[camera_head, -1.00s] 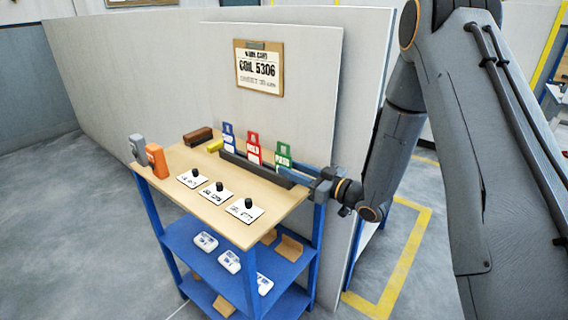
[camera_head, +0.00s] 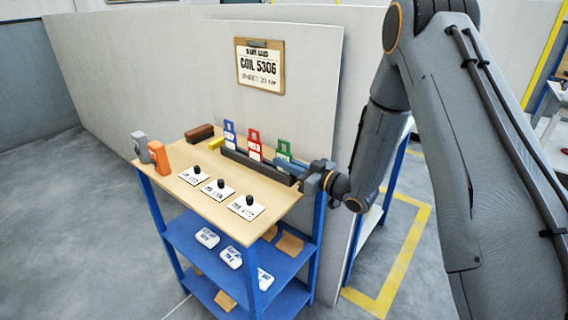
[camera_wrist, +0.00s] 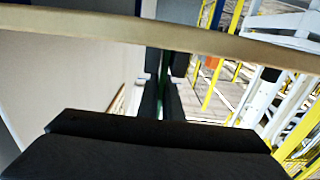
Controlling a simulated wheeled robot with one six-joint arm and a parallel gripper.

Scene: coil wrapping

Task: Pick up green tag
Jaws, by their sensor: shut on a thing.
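The green tag (camera_head: 284,148) stands upright at the right end of the dark rack (camera_head: 240,160) on the cart top, with its lower part hidden by the rack and my fingers. My gripper (camera_head: 292,164) reaches in from the right and is shut on the green tag. In the wrist view a thin green edge of the tag (camera_wrist: 164,68) shows between my two dark fingers (camera_wrist: 163,95). The red tag (camera_head: 254,146) and the blue tag (camera_head: 229,134) stand to its left in the same rack.
The wooden cart top (camera_head: 215,208) holds several white cards with black knobs, an orange block (camera_head: 159,157), a grey block (camera_head: 140,146) and a brown block (camera_head: 199,132). A wall panel with a clipboard (camera_head: 260,65) rises close behind the rack. Blue shelves (camera_head: 205,259) lie below.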

